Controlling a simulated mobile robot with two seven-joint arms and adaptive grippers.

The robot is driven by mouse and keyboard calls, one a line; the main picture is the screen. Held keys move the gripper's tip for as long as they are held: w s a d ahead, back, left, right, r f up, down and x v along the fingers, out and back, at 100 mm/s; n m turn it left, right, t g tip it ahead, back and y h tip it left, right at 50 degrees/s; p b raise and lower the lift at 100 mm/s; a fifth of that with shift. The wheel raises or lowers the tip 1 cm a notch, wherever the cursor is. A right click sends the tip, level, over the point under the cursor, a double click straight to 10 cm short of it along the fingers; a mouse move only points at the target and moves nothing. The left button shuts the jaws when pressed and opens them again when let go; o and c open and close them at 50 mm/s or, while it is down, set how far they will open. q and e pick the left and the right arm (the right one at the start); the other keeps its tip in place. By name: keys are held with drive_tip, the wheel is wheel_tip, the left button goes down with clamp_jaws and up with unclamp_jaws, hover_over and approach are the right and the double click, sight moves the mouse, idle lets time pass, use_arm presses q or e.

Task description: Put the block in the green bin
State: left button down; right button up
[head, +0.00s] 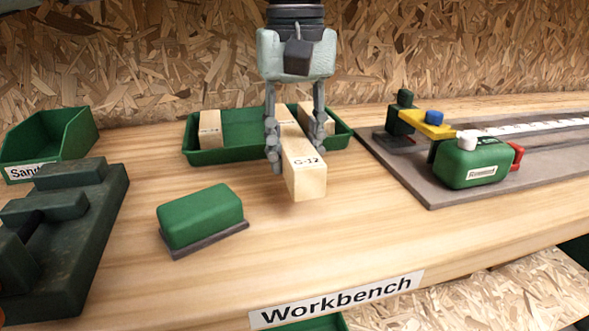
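A pale wooden block marked "G-12" (305,177) is between the two fingers of a gripper (299,150) that comes down from the top middle. The fingers lie along both sides of the block, which hangs tilted toward me over the front edge of a shallow green tray (235,155). I take this gripper for my right one; its arm's side is out of frame. My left gripper is not in view. A green open bin (70,135) with a partly hidden label starting "Sand" stands at the far left.
Other wooden blocks (210,130) stand in the tray. A green block-shaped tool with a dark base (203,220) lies in front. A dark green vise-like fixture (75,210) is left.

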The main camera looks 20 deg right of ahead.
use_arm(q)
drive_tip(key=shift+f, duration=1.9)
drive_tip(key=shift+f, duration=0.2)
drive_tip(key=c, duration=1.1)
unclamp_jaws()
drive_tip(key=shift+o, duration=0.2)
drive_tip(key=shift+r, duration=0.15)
